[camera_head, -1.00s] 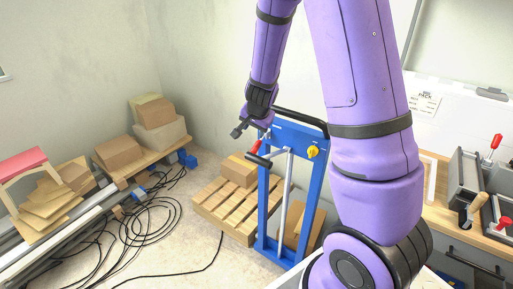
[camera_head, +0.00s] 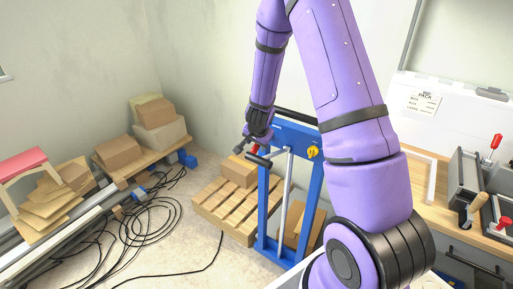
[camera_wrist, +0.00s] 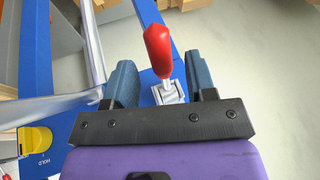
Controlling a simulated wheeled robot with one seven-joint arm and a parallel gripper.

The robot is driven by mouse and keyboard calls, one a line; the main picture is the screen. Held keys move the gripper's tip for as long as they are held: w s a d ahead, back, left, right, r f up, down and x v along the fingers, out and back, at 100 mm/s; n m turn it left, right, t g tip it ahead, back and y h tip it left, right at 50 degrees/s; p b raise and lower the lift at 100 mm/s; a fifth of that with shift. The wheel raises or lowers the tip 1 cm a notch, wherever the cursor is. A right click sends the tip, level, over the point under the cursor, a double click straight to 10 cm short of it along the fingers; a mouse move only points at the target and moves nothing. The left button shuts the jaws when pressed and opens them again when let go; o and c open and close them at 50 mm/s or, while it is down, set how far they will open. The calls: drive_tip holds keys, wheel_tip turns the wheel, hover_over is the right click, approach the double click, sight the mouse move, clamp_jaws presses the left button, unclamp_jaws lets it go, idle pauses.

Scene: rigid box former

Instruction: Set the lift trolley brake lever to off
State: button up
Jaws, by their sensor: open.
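The blue lift trolley (camera_head: 318,190) stands upright in the middle of the head view. Its brake lever has a red handle (camera_wrist: 159,50) on a silver bracket, mounted on the blue frame. In the wrist view the lever lies between my two open fingers, with a gap on each side. The handle extends beyond the fingertips. In the head view my gripper (camera_head: 244,147) is at the trolley's upper left, and only a little of the red handle (camera_head: 254,149) shows beside it. I cannot tell the lever's brake setting.
The black push bar (camera_head: 296,117) runs behind my gripper. A wooden pallet (camera_head: 225,207) lies left of the trolley. Black cables (camera_head: 140,225) cover the floor further left.

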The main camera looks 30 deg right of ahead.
sight(257, 146)
drive_tip(key=shift+x, duration=1.85)
clamp_jaws()
